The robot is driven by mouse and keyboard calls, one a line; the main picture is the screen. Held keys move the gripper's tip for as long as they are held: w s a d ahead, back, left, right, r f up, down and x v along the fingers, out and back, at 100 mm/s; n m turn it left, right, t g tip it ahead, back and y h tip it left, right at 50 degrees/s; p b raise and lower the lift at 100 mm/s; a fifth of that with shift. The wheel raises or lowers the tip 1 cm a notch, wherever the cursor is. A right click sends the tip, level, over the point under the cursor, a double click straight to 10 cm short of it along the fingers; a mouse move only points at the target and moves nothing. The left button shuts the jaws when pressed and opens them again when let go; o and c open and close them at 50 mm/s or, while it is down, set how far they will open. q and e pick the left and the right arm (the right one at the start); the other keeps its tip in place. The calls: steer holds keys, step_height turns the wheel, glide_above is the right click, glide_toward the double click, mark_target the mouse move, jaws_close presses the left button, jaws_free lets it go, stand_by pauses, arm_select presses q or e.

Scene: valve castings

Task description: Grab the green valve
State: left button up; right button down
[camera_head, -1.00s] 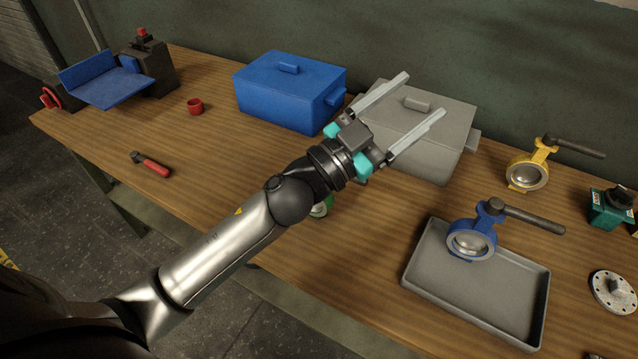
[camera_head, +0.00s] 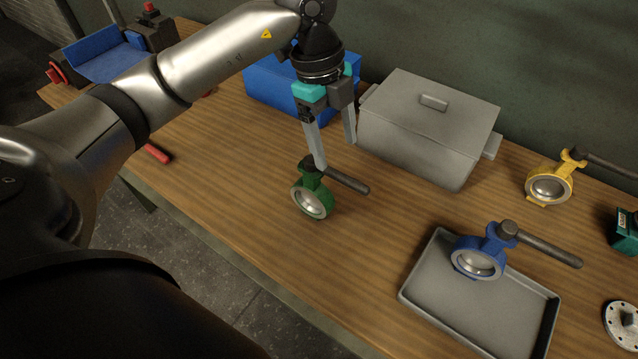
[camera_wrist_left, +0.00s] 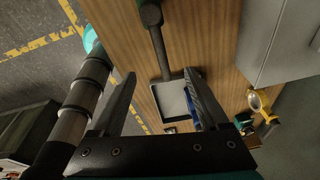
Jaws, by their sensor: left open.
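The green valve (camera_head: 312,199) stands on the wooden table left of the grey tray, with its dark handle (camera_head: 346,181) reaching to the right. My left gripper (camera_head: 335,152) is open and points down just above it; one finger overlaps the top of the valve in the head view, and I cannot tell whether they touch.
A grey lidded box (camera_head: 425,125) stands behind and right of the gripper, beside a blue box (camera_head: 272,92). A blue valve (camera_head: 478,262) lies in the grey tray (camera_head: 425,290). A yellow valve (camera_head: 549,187) sits far right.

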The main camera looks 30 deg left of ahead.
arm_select(q)
steer(key=r+n+y, duration=0.1)
steer(key=n+y, duration=0.1)
glide_above(310, 160)
steer(key=shift+d, duration=0.4)
steer(key=shift+a, duration=0.35)
step_height(310, 160, down, 9)
steer(key=shift+w+f, duration=0.15)
steer(key=shift+f, duration=2.85)
jaws_close()
